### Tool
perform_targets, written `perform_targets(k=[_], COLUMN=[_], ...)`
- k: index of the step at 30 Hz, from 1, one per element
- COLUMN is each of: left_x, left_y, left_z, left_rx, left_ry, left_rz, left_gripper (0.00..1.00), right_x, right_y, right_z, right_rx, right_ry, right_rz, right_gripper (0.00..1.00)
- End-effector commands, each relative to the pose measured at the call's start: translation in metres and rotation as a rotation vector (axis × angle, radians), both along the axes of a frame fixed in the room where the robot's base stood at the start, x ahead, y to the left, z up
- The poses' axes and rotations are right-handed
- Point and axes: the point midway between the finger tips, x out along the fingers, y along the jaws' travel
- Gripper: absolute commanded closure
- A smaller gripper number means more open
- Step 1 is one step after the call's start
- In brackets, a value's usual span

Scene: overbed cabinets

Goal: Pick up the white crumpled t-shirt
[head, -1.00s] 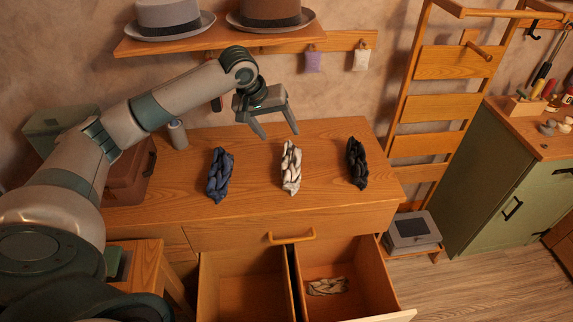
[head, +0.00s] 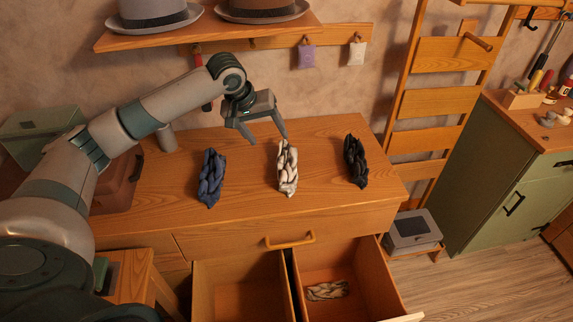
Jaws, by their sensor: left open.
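The white crumpled t-shirt (head: 287,169) lies on the wooden dresser top (head: 240,192), between a blue crumpled garment (head: 211,178) on its left and a black one (head: 356,162) on its right. My left gripper (head: 271,141) is open and empty, its fingers pointing down. It hovers just behind and to the left of the white t-shirt, its right fingertip close to the shirt's far end in the picture. I cannot tell whether they touch. Another pale crumpled garment (head: 327,290) lies in the open right drawer. My right gripper is not in view.
Two drawers stand open at the front, the left one (head: 240,300) empty where visible. A shelf (head: 215,33) with two hats hangs above my arm. A wooden ladder rack (head: 430,103) stands right of the dresser. A brown case (head: 115,185) sits at the left.

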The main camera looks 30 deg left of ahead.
Motion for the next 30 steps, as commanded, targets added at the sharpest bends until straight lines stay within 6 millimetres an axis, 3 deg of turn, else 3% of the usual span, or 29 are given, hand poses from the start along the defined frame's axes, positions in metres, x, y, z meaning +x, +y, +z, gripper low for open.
perform_targets(k=[12,21,30], left_x=[0.024,0.042,0.046], left_y=[-0.009,-0.014,-0.015], left_z=[-0.055,-0.098,-0.108], left_rx=[-0.001,0.001,0.000], left_ry=[0.003,0.003,0.001], left_rz=[0.000,0.001,0.000], left_gripper=[0.35,0.35,0.35], right_x=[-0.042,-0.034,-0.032], right_y=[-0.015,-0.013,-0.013], right_z=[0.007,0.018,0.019], right_rx=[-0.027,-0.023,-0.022], right_ry=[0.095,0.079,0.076], right_rz=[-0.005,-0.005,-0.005], right_gripper=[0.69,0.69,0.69])
